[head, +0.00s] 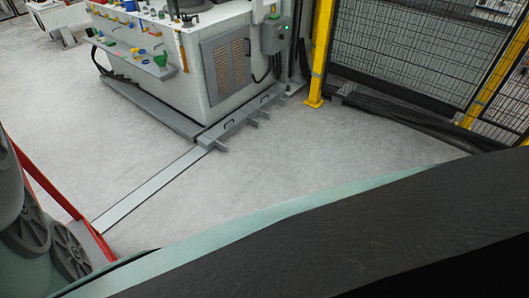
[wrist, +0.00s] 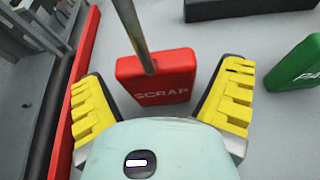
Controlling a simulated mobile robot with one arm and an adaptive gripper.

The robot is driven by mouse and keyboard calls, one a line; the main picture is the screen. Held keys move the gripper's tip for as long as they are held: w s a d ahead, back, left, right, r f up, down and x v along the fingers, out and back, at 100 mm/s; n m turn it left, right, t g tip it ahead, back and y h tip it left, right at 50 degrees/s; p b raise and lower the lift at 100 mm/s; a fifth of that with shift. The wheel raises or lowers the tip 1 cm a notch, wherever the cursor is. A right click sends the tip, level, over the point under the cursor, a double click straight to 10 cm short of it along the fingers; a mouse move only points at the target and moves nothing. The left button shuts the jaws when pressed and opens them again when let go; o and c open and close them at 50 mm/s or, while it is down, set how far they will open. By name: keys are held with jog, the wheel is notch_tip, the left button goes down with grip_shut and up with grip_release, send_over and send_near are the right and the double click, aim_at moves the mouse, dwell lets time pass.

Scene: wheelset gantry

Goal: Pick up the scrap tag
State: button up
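The scrap tag is a red block (wrist: 172,84) with the word SCRAP on its front, in the middle of the wrist view. My gripper (wrist: 164,100) is open, with one yellow padded finger to the left of the tag and one to the right. Gaps show between the fingers and the tag, so it is not gripped. In the head view I cannot make out the tag or my gripper.
A green tag (wrist: 300,66) lies right of my gripper, and a dark block (wrist: 245,6) lies behind. A red rail (wrist: 75,90) runs along the left. The head view shows a white machine (head: 205,70) with a cluttered ledge, a yellow post (head: 320,55), mesh fencing and clear floor (head: 240,185).

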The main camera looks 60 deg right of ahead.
jog(key=c, duration=1.1)
jog(key=shift+r, duration=0.1)
